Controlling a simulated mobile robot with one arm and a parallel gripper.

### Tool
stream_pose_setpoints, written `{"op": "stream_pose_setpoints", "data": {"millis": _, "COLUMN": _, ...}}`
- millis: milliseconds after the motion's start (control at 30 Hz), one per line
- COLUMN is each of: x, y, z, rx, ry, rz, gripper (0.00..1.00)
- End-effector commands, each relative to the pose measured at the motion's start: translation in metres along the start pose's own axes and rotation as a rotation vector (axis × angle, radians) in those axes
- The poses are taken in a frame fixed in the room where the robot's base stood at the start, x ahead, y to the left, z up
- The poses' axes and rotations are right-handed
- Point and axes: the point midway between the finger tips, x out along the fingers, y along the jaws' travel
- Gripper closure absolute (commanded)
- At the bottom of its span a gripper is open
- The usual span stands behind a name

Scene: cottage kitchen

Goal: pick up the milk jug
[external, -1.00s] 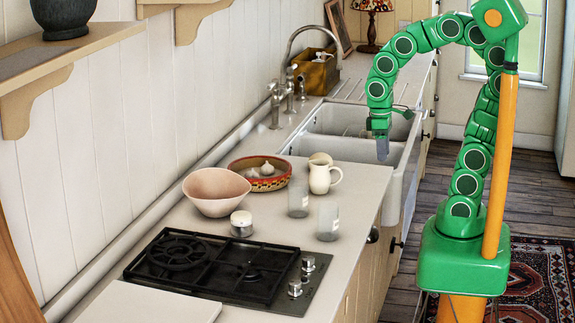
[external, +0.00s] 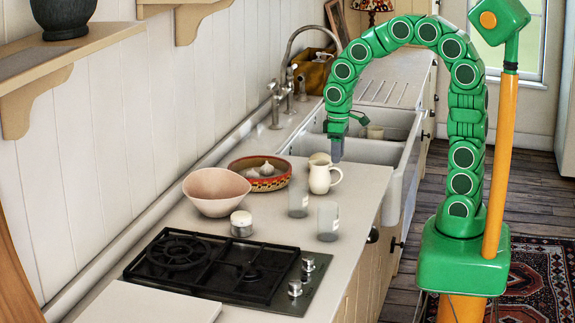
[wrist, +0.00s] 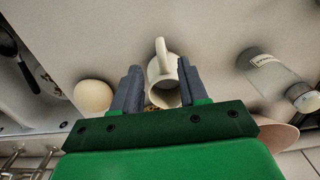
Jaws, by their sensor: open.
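The milk jug (external: 321,178) is small and cream-white and stands upright on the counter near the sink, its handle to the right. In the wrist view the jug (wrist: 161,66) is seen from above, between and beyond my fingers, handle pointing up the picture. My gripper (external: 337,152) points down just above and slightly right of the jug. In the wrist view my gripper (wrist: 157,88) is open, with one finger on each side of the jug's outline. Its lower part is hidden by my gripper body. I cannot tell whether a finger touches it.
A pale round object (wrist: 93,96) lies close to the jug. Two clear jars (external: 328,221) stand in front, one labelled. A patterned bowl with garlic (external: 259,174) and a pink bowl (external: 216,192) are to the left. The sink (external: 368,124) lies behind; the stove (external: 225,265) is in front.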

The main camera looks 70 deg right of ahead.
Motion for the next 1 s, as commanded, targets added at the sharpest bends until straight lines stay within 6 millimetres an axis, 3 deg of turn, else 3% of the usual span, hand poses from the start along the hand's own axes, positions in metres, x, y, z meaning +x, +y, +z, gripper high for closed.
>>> {"op": "stream_pose_setpoints", "data": {"millis": 267, "x": 0.020, "y": -0.001, "z": 0.002, "rx": 0.000, "ry": -0.002, "rz": 0.000, "gripper": 0.57}}
{"op": "stream_pose_setpoints", "data": {"millis": 567, "x": 0.057, "y": -0.003, "z": 0.005, "rx": 0.000, "ry": -0.003, "rz": -0.001, "gripper": 0.57}}
{"op": "stream_pose_setpoints", "data": {"millis": 833, "x": 0.061, "y": -0.003, "z": 0.005, "rx": 0.000, "ry": -0.001, "rz": 0.000, "gripper": 0.57}}
{"op": "stream_pose_setpoints", "data": {"millis": 1000, "x": 0.061, "y": -0.003, "z": 0.005, "rx": 0.000, "ry": -0.001, "rz": 0.000, "gripper": 0.81}}
